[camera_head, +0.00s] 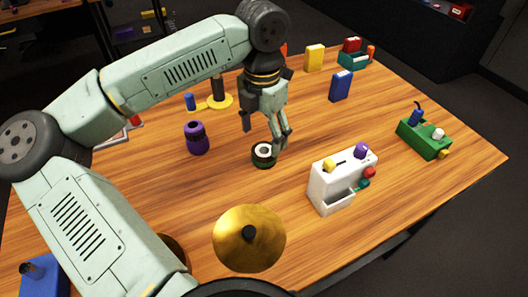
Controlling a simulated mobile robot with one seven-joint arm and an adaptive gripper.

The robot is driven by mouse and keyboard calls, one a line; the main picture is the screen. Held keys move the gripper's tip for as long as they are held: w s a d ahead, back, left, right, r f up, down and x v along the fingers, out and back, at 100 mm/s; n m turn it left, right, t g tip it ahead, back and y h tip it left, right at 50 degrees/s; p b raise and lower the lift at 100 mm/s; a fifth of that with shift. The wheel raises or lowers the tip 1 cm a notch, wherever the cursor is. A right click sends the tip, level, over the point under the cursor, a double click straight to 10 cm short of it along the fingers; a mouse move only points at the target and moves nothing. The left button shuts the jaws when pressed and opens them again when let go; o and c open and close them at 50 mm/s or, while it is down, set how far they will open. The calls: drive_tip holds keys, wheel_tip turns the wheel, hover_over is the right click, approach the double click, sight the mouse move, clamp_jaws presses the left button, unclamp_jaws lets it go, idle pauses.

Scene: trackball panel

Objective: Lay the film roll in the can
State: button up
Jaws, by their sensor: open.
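A short dark green round can (262,162) stands on the wooden table near the middle. A pale ring with a dark centre, which looks like the film roll (265,148), shows at its top; I cannot tell how deep it sits in the can. My gripper (281,146) points down with its fingers open. Its fingertips are at the right edge of the can and roll in the picture. I cannot tell whether they touch. Nothing is seen held between the fingers.
A purple jar (197,139) stands left of the can, and a white panel box (335,180) with coloured knobs to the right. A brass disc (249,240) is in front. Blue (341,86) and yellow (314,58) boxes and a green block (424,138) stand farther off. The table between is clear.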

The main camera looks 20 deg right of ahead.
sight(264, 148)
wheel_tip(264, 148, down, 5)
drive_tip(key=shift+s+d+p, duration=0.1)
drive_tip(key=shift+d+p, duration=0.05)
drive_tip(key=shift+p, duration=0.7)
drive_tip(key=shift+c, duration=0.3)
drive_tip(key=c, duration=1.3)
